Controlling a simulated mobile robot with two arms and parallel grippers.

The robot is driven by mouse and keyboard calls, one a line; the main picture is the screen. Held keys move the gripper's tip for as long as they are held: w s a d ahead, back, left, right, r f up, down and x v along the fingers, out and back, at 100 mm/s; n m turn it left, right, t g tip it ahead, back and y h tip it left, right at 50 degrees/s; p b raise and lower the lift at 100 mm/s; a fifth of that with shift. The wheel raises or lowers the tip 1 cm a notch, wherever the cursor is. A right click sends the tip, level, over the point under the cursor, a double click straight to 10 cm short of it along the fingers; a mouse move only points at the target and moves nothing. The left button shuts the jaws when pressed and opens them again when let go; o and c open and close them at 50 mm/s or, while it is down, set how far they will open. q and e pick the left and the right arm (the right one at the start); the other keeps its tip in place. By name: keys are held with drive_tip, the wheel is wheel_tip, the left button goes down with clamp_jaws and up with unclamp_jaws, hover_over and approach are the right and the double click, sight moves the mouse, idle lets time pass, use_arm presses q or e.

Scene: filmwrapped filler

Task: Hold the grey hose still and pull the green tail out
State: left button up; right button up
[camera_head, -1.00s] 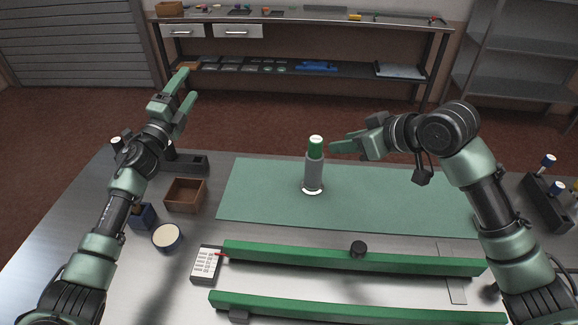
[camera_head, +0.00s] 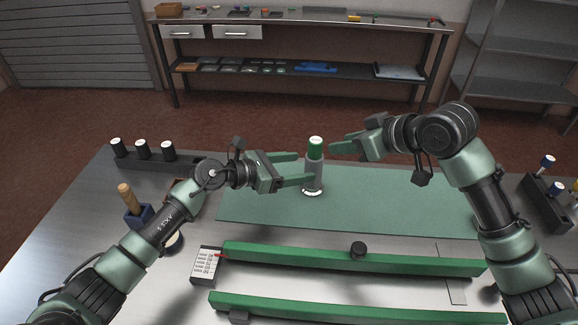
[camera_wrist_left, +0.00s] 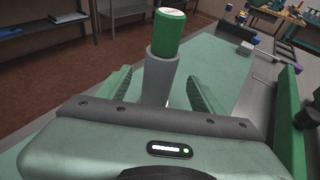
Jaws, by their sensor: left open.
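The grey hose (camera_head: 313,174) stands upright on the green mat, with a white ring at its foot. The green tail (camera_head: 315,148), with a white top, sticks up out of it. My left gripper (camera_head: 304,168) is open at the hose's left, its fingertips close to it. In the left wrist view the hose (camera_wrist_left: 159,80) and green tail (camera_wrist_left: 168,35) appear between the spread fingers; the hose's foot is hidden. My right gripper (camera_head: 334,148) points left at tail height, just right of the tail and apart from it. Its finger gap cannot be made out.
The green mat (camera_head: 400,205) is clear right of the hose. Green rails (camera_head: 300,252) run along the table front, with a black knob (camera_head: 358,248).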

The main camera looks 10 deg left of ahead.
use_arm(q)
drive_tip(key=x, duration=0.5)
drive_tip(key=shift+w+d+f, duration=0.1)
drive_tip(key=shift+w+d, duration=0.1)
clamp_jaws()
use_arm(e)
drive_tip(key=o, duration=0.5)
drive_tip(key=shift+w, duration=0.1)
drive_tip(key=m+g+h, duration=0.3)
drive_tip(key=h, duration=0.2)
approach(317, 141)
drive_tip(key=shift+g, duration=0.3)
drive_tip(key=x, duration=1.2)
drive_tip(key=shift+w+r, duration=0.1)
drive_tip(key=shift+w, duration=0.05)
